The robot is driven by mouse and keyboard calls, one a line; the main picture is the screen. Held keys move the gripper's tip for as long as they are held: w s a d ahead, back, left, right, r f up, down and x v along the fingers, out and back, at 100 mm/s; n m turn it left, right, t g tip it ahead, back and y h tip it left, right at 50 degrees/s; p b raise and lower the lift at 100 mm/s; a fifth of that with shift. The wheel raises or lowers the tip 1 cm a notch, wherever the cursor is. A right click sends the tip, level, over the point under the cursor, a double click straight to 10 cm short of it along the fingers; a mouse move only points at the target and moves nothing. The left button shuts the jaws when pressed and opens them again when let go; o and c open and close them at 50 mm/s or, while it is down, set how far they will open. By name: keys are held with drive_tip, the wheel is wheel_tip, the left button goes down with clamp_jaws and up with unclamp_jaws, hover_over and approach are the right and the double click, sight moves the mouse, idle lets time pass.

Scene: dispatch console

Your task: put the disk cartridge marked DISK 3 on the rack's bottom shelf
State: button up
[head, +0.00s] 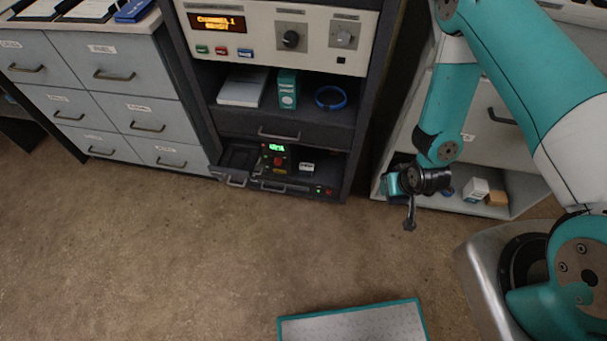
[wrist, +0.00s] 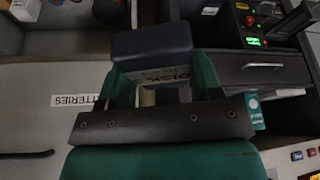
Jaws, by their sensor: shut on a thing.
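My gripper (wrist: 160,88) is shut on a dark blue-grey cartridge (wrist: 150,45) in the wrist view. Its pale label reads DISK; the number cannot be made out. In the head view my gripper (head: 392,186) hangs right of the dark rack (head: 360,110), in front of the grey cabinet, apart from the rack. The rack's bottom shelf (head: 308,182) is low, below a drawer with a handle. It holds a unit with a green display and red knob (head: 275,157), and a small white object (head: 306,168).
The rack's upper shelf holds a white box (head: 242,87), a teal box (head: 287,88) and a blue ring (head: 330,97). A dark tray (head: 238,165) juts out at the bottom left. Grey drawers (head: 100,100) stand left. The floor in front is clear, except a teal-edged platform (head: 352,325).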

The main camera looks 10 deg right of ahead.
drive_tip(key=w+a+f+m+b, duration=0.1)
drive_tip(key=w+a+f+b, duration=0.45)
drive_tip(key=f+b, duration=0.9)
drive_tip(key=w+a+f+m+h+b, duration=0.1)
drive_tip(key=w+a+f+b, duration=0.45)
drive_tip(key=f+b, duration=0.95)
drive_tip(key=w+a+f+m+b, duration=0.2)
drive_tip(key=w+a+f+b, duration=0.6)
drive_tip(key=b, duration=1.9)
approach(326, 170)
drive_tip(key=f, duration=0.1)
drive_tip(key=s+f, duration=0.1)
drive_tip(key=f, duration=0.1)
drive_tip(key=a+f, duration=0.1)
drive_tip(key=f, duration=0.1)
drive_tip(key=shift+s, duration=0.25)
drive_tip(key=shift+w+d+r+b, duration=0.15)
drive_tip(key=shift+w+d+b, duration=0.05)
drive_tip(key=shift+w+b, duration=0.25)
drive_tip(key=w+b, duration=0.2)
drive_tip(key=w+d+f+b, duration=0.1)
drive_tip(key=shift+f, duration=0.1)
drive_tip(key=shift+f+b, duration=0.15)
drive_tip(key=shift+b, duration=0.2)
